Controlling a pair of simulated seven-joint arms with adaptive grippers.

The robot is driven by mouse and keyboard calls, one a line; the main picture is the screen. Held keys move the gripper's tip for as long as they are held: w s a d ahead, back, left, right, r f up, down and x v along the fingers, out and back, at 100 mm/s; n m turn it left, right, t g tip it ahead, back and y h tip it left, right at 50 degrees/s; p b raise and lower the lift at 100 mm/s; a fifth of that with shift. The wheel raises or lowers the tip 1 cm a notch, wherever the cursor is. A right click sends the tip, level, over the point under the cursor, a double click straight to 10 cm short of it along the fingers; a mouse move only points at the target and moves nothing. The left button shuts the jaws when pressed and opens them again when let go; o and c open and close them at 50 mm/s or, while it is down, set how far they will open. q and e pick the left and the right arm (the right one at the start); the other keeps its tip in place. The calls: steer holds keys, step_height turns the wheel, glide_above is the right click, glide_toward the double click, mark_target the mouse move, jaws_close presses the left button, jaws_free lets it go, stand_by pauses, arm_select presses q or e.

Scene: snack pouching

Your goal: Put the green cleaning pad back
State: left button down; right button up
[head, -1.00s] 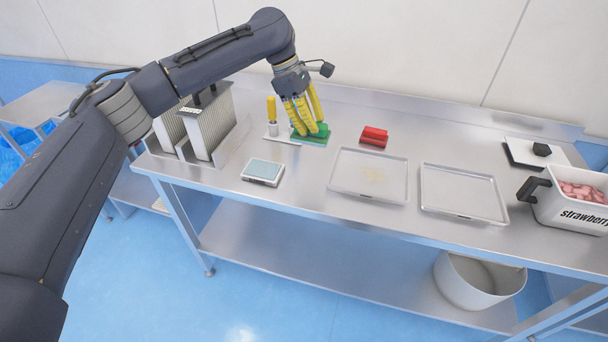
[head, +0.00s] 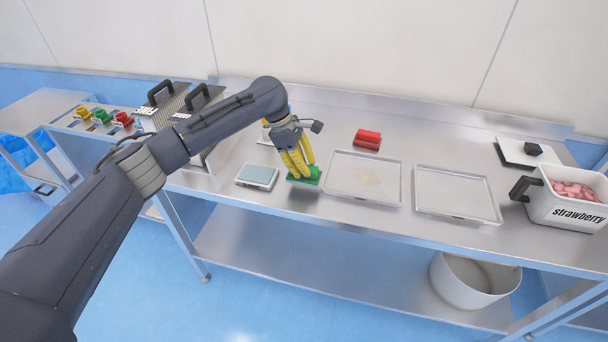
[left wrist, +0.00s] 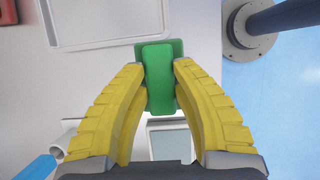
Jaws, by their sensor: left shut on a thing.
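The green cleaning pad (head: 305,177) is in my left gripper (head: 301,172), near the table's front part, between the scale and the left tray. In the left wrist view the green pad (left wrist: 159,77) sits between the tips of the two yellow fingers (left wrist: 160,88), which are shut on it. The pad appears to be held above the table; its exact height is hard to tell. My right gripper is in neither view.
A small scale (head: 257,176) stands left of the pad. Two shallow metal trays (head: 396,183) (head: 500,207) lie to the right. Red pads (head: 367,139) lie behind. A strawberry tub (head: 575,213) stands far right. Yellow, green and red items (head: 103,117) sit on the left side table.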

arm_select(q)
steer(key=shift+f, duration=1.7)
steer(key=shift+f, duration=0.1)
steer(key=c, duration=1.2)
jaws_free()
steer(key=shift+o, duration=0.2)
steer(key=v, duration=1.2)
